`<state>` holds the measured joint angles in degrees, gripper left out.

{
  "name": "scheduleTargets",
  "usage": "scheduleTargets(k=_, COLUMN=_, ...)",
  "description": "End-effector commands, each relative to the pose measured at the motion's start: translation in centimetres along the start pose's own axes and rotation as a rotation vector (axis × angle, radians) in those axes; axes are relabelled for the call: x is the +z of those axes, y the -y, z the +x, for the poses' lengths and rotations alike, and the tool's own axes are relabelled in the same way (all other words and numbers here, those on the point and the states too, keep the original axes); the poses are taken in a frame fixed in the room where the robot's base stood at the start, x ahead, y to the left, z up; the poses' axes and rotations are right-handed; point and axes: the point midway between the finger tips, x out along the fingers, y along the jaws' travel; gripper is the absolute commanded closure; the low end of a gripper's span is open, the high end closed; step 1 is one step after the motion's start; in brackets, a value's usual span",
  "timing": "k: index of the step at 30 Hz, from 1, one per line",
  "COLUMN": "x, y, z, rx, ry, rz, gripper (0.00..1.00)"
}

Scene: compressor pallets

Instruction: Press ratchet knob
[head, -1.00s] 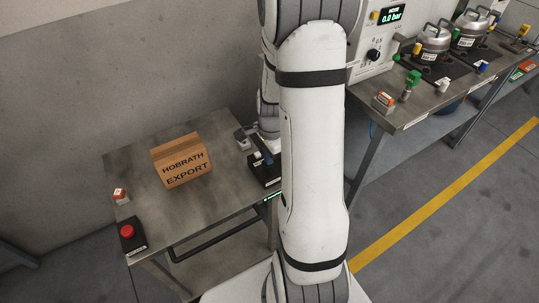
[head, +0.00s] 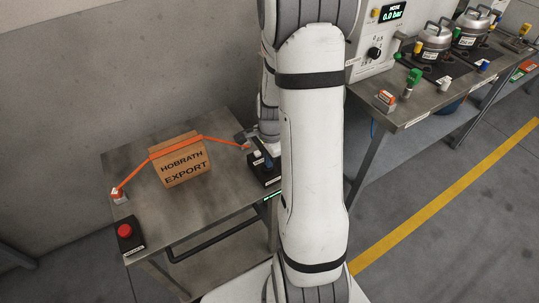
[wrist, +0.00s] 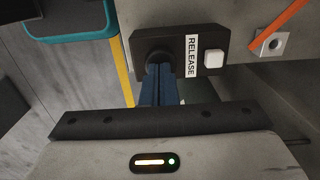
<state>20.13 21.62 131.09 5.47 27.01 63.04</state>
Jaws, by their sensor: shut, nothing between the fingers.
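The black round ratchet knob (wrist: 158,56) sits on a dark box (wrist: 222,38) beside a RELEASE label and a white square button (wrist: 213,58) in the wrist view. My gripper (wrist: 159,70) is shut and empty, its blue fingertips overlapping the knob's lower part; they appear to be against it. In the head view the box (head: 256,178) stands at the right end of the small table, partly hidden by my arm. An orange strap (head: 166,148) runs over the brown carton (head: 184,164) from the left anchor (head: 119,196) to the ratchet side.
A red button (head: 125,230) on a black box is at the table's front left corner. A rail (head: 215,238) runs along the front. A second bench (head: 412,112) with a pressure unit (head: 375,58), pots and valves stands at the right. Bare tabletop surrounds the carton.

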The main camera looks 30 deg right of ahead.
Motion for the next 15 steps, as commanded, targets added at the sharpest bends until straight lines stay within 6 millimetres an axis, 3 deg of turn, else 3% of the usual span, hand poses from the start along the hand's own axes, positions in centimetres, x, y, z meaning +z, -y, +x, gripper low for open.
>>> scheduleTargets(k=10, x=0.1, y=0.0, z=-5.5, rx=-0.006, ry=-0.002, rz=-0.001, gripper=1.0)
scheduleTargets(k=15, x=0.1, y=0.0, z=-9.4, rx=-0.007, ry=-0.003, rz=-0.002, gripper=1.0)
